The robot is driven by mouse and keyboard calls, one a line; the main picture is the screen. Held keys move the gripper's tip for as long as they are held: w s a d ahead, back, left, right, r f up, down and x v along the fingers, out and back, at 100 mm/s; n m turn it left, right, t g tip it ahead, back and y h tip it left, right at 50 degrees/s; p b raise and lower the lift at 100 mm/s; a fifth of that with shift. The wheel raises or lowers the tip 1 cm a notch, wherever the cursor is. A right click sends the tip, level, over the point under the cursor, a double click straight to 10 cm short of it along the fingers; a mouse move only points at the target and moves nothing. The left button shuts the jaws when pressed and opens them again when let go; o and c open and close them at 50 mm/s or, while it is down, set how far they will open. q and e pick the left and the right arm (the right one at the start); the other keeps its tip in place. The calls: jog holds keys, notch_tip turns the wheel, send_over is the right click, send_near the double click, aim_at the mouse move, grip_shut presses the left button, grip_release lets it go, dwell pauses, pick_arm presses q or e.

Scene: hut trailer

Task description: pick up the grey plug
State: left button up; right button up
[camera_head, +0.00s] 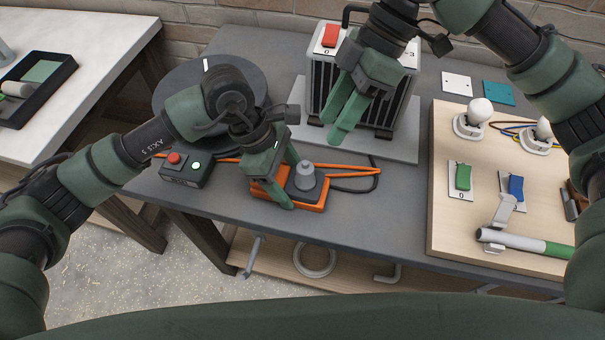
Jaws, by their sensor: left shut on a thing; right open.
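The grey plug (306,177) stands upright on the orange socket block (314,206) near the front of the dark bench. It has a pale knob-like top and a darker base. My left gripper (294,183) is low over the block, its green fingers on either side of the plug's base and shut on it. Part of the plug and block is hidden by the fingers. My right gripper (336,121) is open and empty, in front of the black ribbed heater box (402,98), above and right of the plug.
An orange cable (350,169) and a black cable run beside the block. A wooden board (445,215) with lamps, switches and a tube is at right. Bare bench (375,215) lies between.

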aim_at(309, 162)
jog(key=a+f+m, duration=0.1)
jog(key=f+m, duration=0.2)
jog(key=m, duration=0.7)
jog(key=s+a+f+m, duration=0.1)
jog(key=a+f+m, duration=0.1)
jog(key=m, duration=0.8)
jog(key=s+a+f+m+h, duration=0.1)
jog(key=f+m, duration=0.3)
jog(key=m, duration=0.6)
jog(key=shift+s+a+f, duration=0.2)
jog(key=shift+s+a, duration=0.05)
jog(key=shift+a, duration=0.2)
grip_shut()
